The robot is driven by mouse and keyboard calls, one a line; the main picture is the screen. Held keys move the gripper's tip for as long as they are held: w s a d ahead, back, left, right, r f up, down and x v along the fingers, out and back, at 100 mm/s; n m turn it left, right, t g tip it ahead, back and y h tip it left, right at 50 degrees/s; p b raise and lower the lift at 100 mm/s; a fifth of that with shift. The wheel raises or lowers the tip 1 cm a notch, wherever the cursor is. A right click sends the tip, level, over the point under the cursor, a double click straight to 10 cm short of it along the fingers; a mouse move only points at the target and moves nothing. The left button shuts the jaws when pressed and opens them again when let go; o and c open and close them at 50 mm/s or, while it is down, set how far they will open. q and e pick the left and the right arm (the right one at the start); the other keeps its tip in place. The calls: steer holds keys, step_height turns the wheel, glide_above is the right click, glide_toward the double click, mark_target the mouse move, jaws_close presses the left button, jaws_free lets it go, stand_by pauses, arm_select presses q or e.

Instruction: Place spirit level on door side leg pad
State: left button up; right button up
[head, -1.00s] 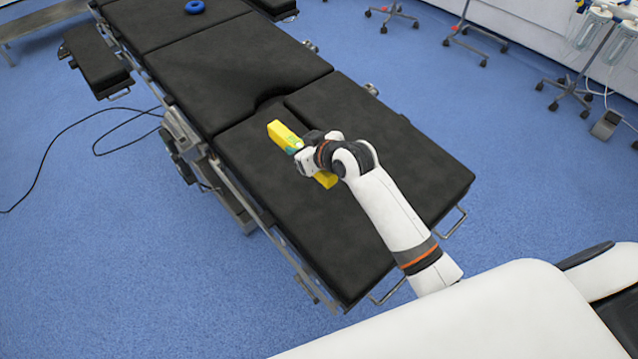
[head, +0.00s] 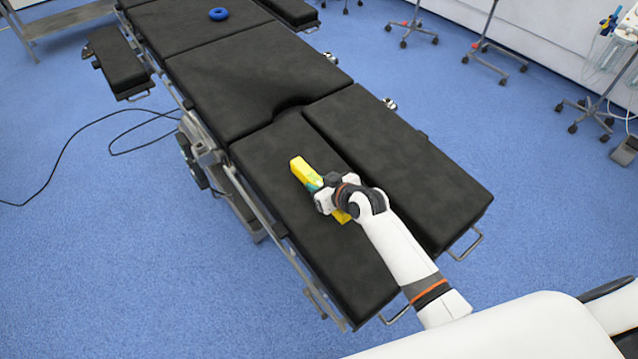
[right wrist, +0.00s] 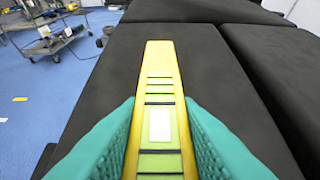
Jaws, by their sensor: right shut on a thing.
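My right gripper (head: 326,192) is shut on the yellow spirit level (head: 304,171). In the right wrist view the teal fingers press on both sides of the spirit level (right wrist: 160,67), which points straight ahead. The level is over the left one of two black leg pads (head: 350,272), lengthwise along it. I cannot tell whether it touches the pad or hangs just above. The other leg pad (head: 405,160) lies to the right, across a narrow gap, and is bare. My left gripper is not in view.
The black table section (head: 255,80) continues beyond the leg pads, with a blue ring (head: 218,14) at the far end. A metal side rail (head: 262,217) runs along the left edge. A black cable (head: 75,140) lies on the floor. Wheeled stands are at upper right.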

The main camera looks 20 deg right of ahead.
steer(key=shift+f, duration=0.3)
steer(key=o, duration=0.7)
steer(key=shift+f, duration=0.15)
steer(key=shift+c, duration=0.2)
steer(key=o, duration=0.4)
steer(key=shift+w, duration=0.1)
steer(key=shift+o, duration=0.2)
steer(key=shift+r, duration=0.45)
steer(key=shift+s+d+r, duration=0.1)
steer(key=shift+s+r, duration=0.1)
steer(key=shift+s, duration=0.05)
steer(key=p+v, duration=0.1)
steer(key=v, duration=1)
steer(key=shift+s+r, duration=0.1)
steer(key=shift+s, duration=0.15)
